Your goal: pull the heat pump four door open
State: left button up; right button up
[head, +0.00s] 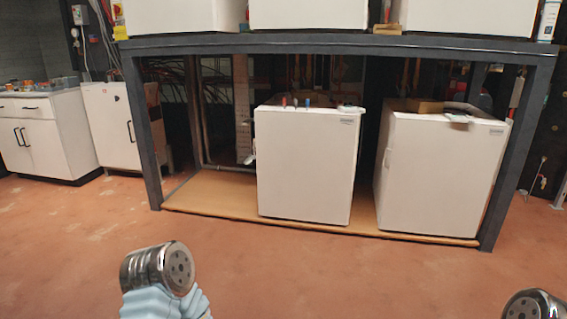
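Two white heat pumps stand on the lower shelf, a middle one (305,165) and a right one (435,175). Both show plain, flat front panels with a small label at the upper right, and both fronts look shut. The lower parts of three more white units show on the upper level: left (185,15), middle (308,13) and right (468,15). Their tops are cut off. I cannot tell which unit is number four. Parts of my arms show at the bottom left and bottom right corner, well apart from the units. Neither gripper shows.
A dark metal frame (330,46) surrounds the units, with posts at left and right and a wooden base (215,190). White cabinets (45,130) stand at the far left. Small tools lie on the middle lower unit. The reddish floor (300,270) in front is clear.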

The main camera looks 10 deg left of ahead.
aim_at(306, 162)
jog(key=i+j, duration=0.1)
jog(key=i, duration=0.45)
jog(key=i+j, duration=0.1)
jog(key=i, duration=0.45)
